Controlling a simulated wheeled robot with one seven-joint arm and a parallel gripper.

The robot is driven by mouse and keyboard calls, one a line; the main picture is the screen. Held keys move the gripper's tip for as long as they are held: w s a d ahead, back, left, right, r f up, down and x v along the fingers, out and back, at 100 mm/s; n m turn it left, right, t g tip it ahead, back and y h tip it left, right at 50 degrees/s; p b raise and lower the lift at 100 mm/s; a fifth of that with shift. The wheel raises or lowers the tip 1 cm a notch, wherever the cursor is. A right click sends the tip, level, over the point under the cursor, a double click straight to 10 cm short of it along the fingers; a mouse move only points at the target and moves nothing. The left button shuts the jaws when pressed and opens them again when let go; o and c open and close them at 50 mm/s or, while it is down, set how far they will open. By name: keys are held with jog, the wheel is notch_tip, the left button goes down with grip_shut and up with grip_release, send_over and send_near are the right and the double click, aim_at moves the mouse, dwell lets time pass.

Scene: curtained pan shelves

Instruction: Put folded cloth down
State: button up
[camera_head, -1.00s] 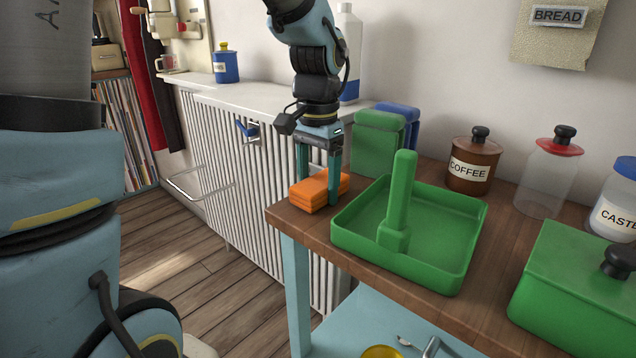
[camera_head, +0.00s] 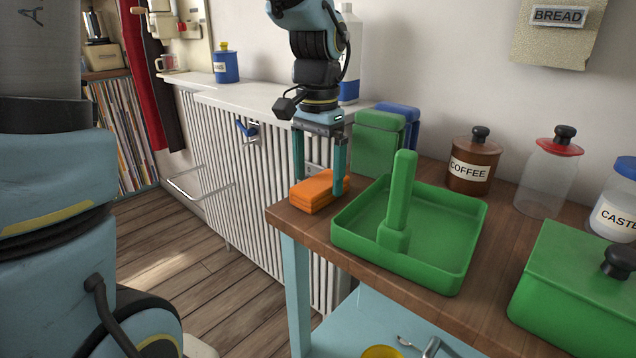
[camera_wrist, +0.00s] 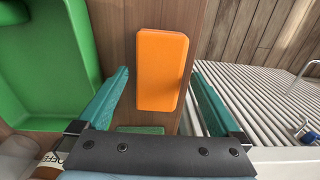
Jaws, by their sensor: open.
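The folded cloth (camera_head: 318,191) is an orange, flat, rounded block. It lies on the wooden worktop near its left end, to the left of the green tray. It also shows in the wrist view (camera_wrist: 161,70), flat on the wood. My gripper (camera_head: 320,188) points down over the cloth with its fingers wide apart, one to each side of it. In the wrist view my gripper (camera_wrist: 160,85) is open, with a gap between the cloth and each finger. The right finger's tip is near the tray's left wall.
The green tray (camera_head: 455,283) with an upright handle stands right of the cloth. Green (camera_head: 376,145) and blue (camera_head: 408,118) containers stand behind. A coffee jar (camera_head: 473,165), a glass jar (camera_head: 546,178) and a green lidded box (camera_head: 572,285) are farther right. A ribbed radiator (camera_head: 262,190) is behind left.

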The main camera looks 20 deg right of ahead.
aim_at(318, 182)
notch_tip(318, 182, up, 10)
jog(key=a+f+n, duration=0.5)
jog(key=a+f, duration=0.3)
jog(key=a, duration=0.4)
jog(key=w+a+f+n+t, duration=0.1)
jog(key=a+f+n, duration=0.5)
jog(key=a+f, duration=0.3)
jog(key=a, duration=0.4)
jog(key=shift+w+t, duration=0.15)
jog(key=shift+t, duration=0.15)
notch_tip(318, 182, up, 5)
jog(key=p, duration=0.5)
jog(key=shift+r, duration=0.15)
